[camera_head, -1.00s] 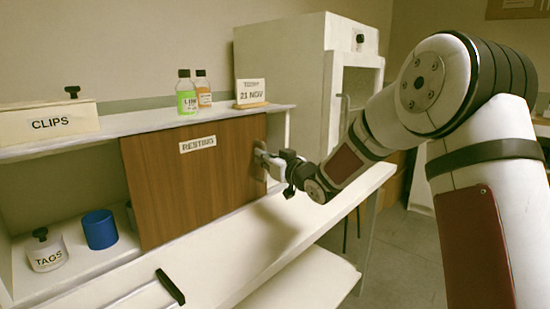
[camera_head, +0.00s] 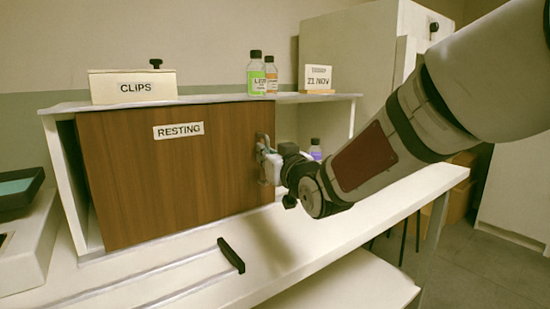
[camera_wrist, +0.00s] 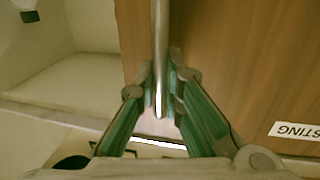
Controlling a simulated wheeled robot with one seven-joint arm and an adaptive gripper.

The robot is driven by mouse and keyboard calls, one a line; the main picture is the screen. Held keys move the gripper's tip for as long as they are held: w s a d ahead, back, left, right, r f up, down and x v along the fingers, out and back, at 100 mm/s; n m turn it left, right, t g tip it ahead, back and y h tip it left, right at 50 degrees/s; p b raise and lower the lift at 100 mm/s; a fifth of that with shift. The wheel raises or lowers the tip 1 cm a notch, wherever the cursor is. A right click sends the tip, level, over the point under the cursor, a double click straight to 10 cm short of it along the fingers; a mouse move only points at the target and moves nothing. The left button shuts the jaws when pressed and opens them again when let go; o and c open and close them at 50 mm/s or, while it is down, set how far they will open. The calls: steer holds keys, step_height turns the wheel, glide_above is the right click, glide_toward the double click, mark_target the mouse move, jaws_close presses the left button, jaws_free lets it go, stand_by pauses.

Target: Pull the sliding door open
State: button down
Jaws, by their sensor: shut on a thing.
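The brown wooden sliding door (camera_head: 170,185) bears a RESTING label (camera_head: 179,131) and stands across the left and middle of the white cabinet's front. Its right part is open, and a small purple-labelled bottle (camera_head: 315,150) shows there, partly hidden by my arm. My gripper (camera_head: 268,162) is at the door's right edge. In the wrist view, the metal bar handle (camera_wrist: 159,45) runs between the two green-sided fingers of my gripper (camera_wrist: 160,92), shut on it. The door's wood (camera_wrist: 240,60) fills the right side of that view; an open white compartment (camera_wrist: 75,85) shows at left.
A CLIPS box (camera_head: 132,88), a green-labelled bottle (camera_head: 256,75), an orange-labelled bottle (camera_head: 271,76) and a date sign (camera_head: 318,79) stand on the cabinet top. A dark tray (camera_head: 18,188) is at far left.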

steer(key=shift+a, duration=0.1)
steer(key=c, duration=1.7)
jaws_free()
steer(key=shift+s, duration=0.1)
steer(key=v, duration=1.2)
